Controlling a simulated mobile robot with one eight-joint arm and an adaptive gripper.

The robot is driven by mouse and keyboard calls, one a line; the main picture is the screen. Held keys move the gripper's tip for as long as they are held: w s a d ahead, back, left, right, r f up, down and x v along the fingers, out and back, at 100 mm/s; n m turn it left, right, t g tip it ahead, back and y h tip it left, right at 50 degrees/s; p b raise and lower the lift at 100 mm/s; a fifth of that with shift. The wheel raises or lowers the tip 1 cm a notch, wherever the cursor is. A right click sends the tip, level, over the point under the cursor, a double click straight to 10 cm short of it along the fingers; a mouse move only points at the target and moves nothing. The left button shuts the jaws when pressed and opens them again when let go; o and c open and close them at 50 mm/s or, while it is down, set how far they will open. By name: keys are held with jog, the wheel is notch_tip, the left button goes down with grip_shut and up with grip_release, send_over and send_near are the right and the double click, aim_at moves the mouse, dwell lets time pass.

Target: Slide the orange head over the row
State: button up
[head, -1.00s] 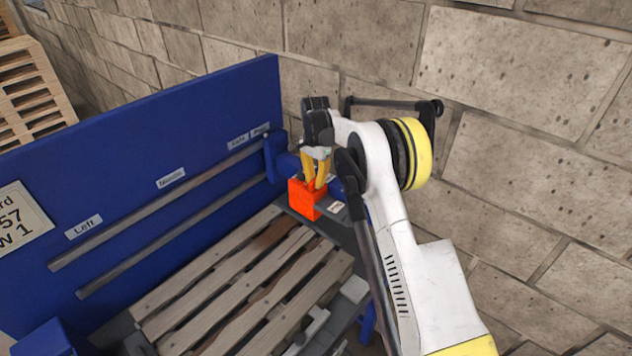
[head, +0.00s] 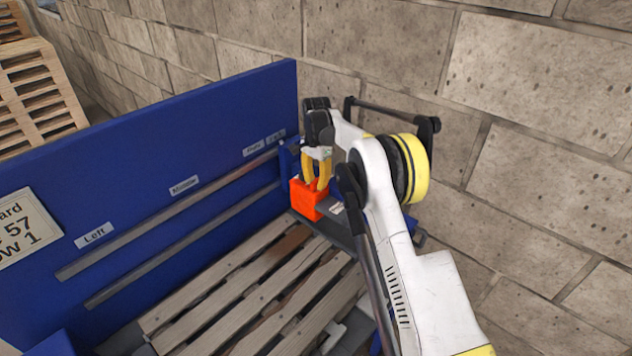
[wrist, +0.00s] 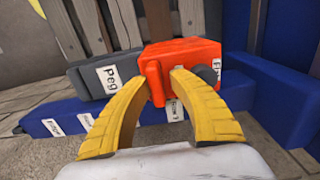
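The orange head (head: 309,199) is a boxy block at the far right end of the blue panel, above the far end of the pallet. In the wrist view it fills the upper middle (wrist: 200,62), with a dark round knob on its right. My gripper (head: 316,186) comes down onto it with two yellow fingers. In the wrist view the fingertips (wrist: 164,80) stand close together with an orange upright part between them. They look shut on it, though the contact is partly hidden. The row of wooden pallet boards (head: 262,300) lies below and toward the front, with gaps between boards.
The blue panel (head: 150,130) carries two grey rails (head: 185,215) and labels, Left and Middle among them. A dark grey block labelled Peg (wrist: 90,75) sits beside the orange head. A block wall (head: 540,150) stands close behind my arm. Stacked pallets (head: 35,90) stand far left.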

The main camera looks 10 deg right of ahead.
notch_tip(320, 180, up, 12)
dwell(0.6)
jog(key=shift+r, duration=0.1)
